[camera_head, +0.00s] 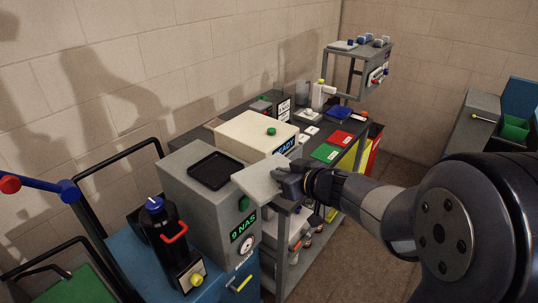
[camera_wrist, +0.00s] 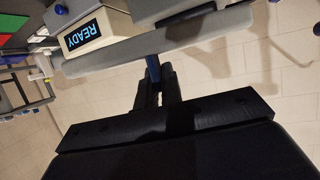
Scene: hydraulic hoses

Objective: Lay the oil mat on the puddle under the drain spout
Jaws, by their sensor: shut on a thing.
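A flat light-grey sheet, which looks like the oil mat (camera_head: 258,182), is held out level at the front of the bench, beside the grey box with the black tray. My gripper (camera_head: 286,180) is shut on its right edge. In the wrist view my dark fingers (camera_wrist: 158,88) point at a long grey slab (camera_wrist: 190,40) that seems to be the same mat, seen nearly edge-on. I cannot make out the puddle or the drain spout in either view.
A cream box (camera_head: 255,132) marked READY stands behind the mat. A grey box with a black tray (camera_head: 216,170) and a "9 NAS" display stands at its left. Red and green pads (camera_head: 326,153) lie on the dark bench. Open floor (camera_head: 340,255) shows at the right.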

